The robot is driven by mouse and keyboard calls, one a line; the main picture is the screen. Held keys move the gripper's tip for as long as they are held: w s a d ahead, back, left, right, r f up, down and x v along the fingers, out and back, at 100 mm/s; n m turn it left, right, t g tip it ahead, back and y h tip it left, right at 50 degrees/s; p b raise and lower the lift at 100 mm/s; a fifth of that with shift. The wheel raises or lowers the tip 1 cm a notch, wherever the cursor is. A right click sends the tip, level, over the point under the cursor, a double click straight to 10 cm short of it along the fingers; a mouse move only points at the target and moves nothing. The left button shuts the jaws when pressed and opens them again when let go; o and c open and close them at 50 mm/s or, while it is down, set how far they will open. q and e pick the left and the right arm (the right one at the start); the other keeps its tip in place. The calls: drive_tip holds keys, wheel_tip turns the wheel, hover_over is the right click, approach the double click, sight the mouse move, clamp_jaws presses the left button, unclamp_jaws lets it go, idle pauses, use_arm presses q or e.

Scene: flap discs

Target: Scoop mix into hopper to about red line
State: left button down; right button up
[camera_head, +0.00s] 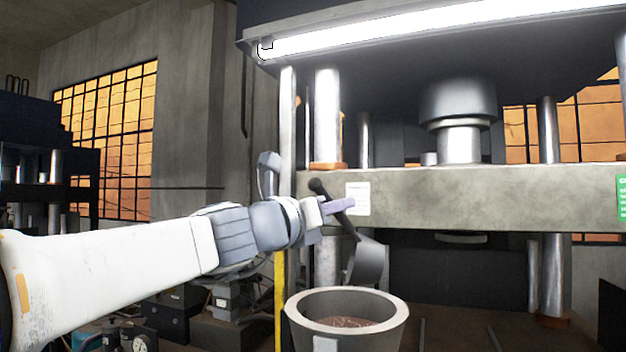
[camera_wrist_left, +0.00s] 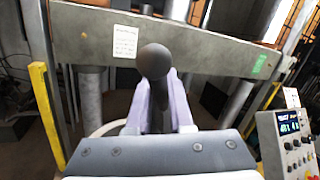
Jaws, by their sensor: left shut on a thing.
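My left gripper (camera_head: 338,206) comes in from the left and is shut on the dark handle of a scoop (camera_head: 368,262). The scoop hangs tilted, its grey bowl low and just above the far rim of a round grey tub (camera_head: 296,312). Brown mix (camera_head: 347,322) lies inside the tub. In the left wrist view the scoop's round handle end (camera_wrist_left: 154,61) stands between the two pale fingers (camera_wrist_left: 158,102), and the scoop bowl is hidden. Whether the scoop holds mix cannot be seen. No hopper or red line can be made out. My right gripper is not in view.
A large press with a thick grey crossbeam (camera_head: 470,200) and steel columns (camera_head: 328,115) stands close behind the scoop. A yellow post (camera_head: 280,300) rises left of the tub. The left wrist view shows a control box (camera_wrist_left: 288,140) with a lit display at the right.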

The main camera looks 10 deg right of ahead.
use_arm(q)
drive_tip(key=s+d+f+m+g+y+p, duration=0.1)
drive_tip(key=s+d+f+m+y+p, duration=0.1)
drive_tip(key=d+m+y+p, duration=0.2)
drive_tip(key=s+d+f+m+g+y+p, duration=0.1)
drive_tip(key=d+m+p, duration=0.5)
drive_tip(key=p, duration=1.4)
drive_tip(key=shift+s+d+f+m+y, duration=0.3)
drive_tip(key=shift+s+d+f+y, duration=0.7)
drive_tip(key=shift+d+y, duration=1.1)
drive_tip(key=shift+w+d+f, duration=0.15)
drive_tip(key=shift+w+d, duration=0.05)
drive_tip(key=shift+w, duration=0.2)
